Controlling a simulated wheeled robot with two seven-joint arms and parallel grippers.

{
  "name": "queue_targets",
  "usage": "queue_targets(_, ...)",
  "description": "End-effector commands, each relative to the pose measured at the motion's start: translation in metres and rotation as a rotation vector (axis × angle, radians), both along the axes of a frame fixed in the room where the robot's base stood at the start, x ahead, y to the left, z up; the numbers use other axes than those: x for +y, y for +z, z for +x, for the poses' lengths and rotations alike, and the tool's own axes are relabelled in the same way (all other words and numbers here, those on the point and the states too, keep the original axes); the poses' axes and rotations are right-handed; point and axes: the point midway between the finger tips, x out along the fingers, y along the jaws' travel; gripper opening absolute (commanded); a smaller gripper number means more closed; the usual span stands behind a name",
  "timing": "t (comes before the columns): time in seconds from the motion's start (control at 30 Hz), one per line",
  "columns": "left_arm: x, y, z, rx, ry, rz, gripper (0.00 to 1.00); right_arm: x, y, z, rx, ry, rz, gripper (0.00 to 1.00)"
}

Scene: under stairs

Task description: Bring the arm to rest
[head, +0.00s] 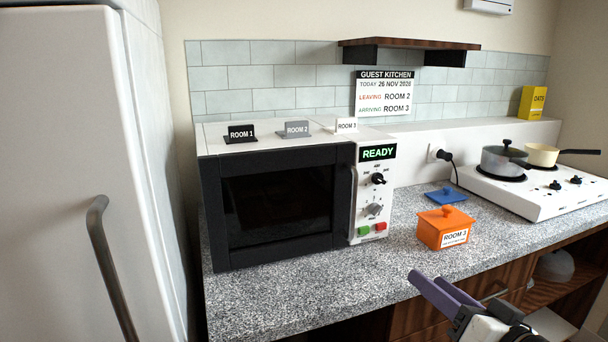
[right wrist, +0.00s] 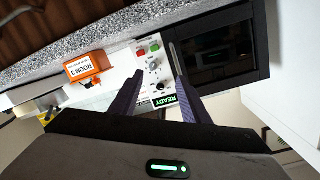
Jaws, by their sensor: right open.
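My right gripper (head: 433,294) is at the lower right of the head view, in front of the counter's front edge. Its two purple fingers are apart with nothing between them. In the right wrist view the open fingers (right wrist: 155,98) point toward the microwave's control panel, which lies beyond them. The orange lidded box (head: 443,229) labelled ROOM 3 stands on the counter, apart from the gripper; it also shows in the right wrist view (right wrist: 86,70). My left gripper is in neither view.
A microwave (head: 275,204) with a READY display has its door shut; three room signs stand on top. A blue lid (head: 446,196) lies on the counter (head: 330,295). A hob (head: 540,196) with two pans is at right. A fridge (head: 75,150) stands at left.

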Motion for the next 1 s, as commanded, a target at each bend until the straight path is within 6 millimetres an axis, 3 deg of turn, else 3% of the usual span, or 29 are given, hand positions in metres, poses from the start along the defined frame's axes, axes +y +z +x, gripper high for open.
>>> queue_targets(0.03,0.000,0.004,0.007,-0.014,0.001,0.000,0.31,0.001,-0.019,-0.004,0.025,-0.005,-0.015,0.42)
queue_targets(0.17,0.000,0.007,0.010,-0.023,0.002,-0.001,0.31,0.003,-0.067,-0.015,0.082,-0.013,-0.065,0.42)
queue_targets(0.33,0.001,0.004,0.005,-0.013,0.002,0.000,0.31,0.009,-0.155,-0.050,0.193,-0.015,-0.164,0.42)
queue_targets(0.5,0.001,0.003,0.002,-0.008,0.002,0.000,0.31,0.024,-0.262,-0.123,0.346,0.016,-0.307,0.42)
queue_targets(0.6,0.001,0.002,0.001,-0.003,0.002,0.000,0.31,0.035,-0.310,-0.170,0.424,0.051,-0.384,0.42)
queue_targets(0.7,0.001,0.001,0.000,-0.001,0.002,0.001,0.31,0.045,-0.343,-0.212,0.482,0.087,-0.447,0.42)
queue_targets(0.8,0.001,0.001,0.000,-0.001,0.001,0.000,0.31,0.051,-0.363,-0.241,0.521,0.115,-0.489,0.42)
queue_targets(1.0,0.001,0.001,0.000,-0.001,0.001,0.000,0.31,0.056,-0.375,-0.260,0.542,0.136,-0.517,0.42)
